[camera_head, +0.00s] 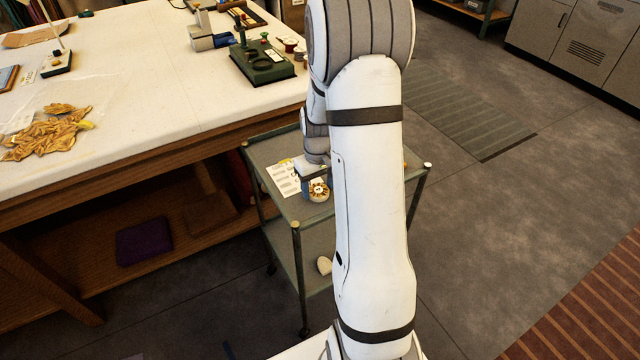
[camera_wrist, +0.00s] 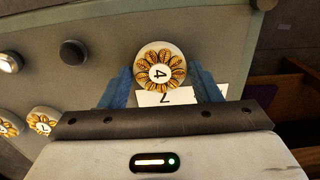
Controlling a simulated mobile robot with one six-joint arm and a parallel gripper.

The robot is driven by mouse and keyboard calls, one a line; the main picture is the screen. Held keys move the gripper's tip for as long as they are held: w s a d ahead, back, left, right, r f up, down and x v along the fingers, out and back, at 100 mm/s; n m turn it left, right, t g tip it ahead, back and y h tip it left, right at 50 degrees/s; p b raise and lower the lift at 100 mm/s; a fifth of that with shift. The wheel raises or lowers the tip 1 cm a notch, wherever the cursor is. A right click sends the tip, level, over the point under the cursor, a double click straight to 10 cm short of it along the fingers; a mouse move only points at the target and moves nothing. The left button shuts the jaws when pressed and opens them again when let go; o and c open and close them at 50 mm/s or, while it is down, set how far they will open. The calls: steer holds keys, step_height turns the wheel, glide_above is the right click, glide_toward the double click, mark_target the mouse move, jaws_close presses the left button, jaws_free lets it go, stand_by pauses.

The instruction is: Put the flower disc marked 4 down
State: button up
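The flower disc marked 4 (camera_wrist: 160,68), white with a ring of golden petals, sits between the blue fingers of my gripper (camera_wrist: 161,74) in the wrist view. In the wrist view part of this card (camera_wrist: 151,98), with a 7, shows below the disc.
Two more flower discs, one (camera_wrist: 43,121) and another (camera_wrist: 8,126), lie at the wrist view's left. A dark knob (camera_wrist: 73,52) and a pale one (camera_wrist: 9,62) are near. The white worktable (camera_head: 150,95) stands left of the trolley. My arm hides the trolley's right part.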

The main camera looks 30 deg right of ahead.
mark_target(318, 190)
steer(key=shift+o, duration=1.3)
steer(key=shift+r, duration=0.1)
step_height(318, 190, up, 12)
steer(key=s+a+r+t, duration=0.1)
steer(key=s+a+r, duration=0.2)
steer(key=s+a, duration=0.4)
steer(key=s+a+r+t, duration=0.1)
steer(key=s+a+r, duration=0.2)
steer(key=s, duration=0.9)
steer(key=a, duration=0.3)
steer(key=shift+s+a+t, duration=0.15)
steer(key=shift+a+t, duration=0.15)
steer(key=shift+a, duration=0.1)
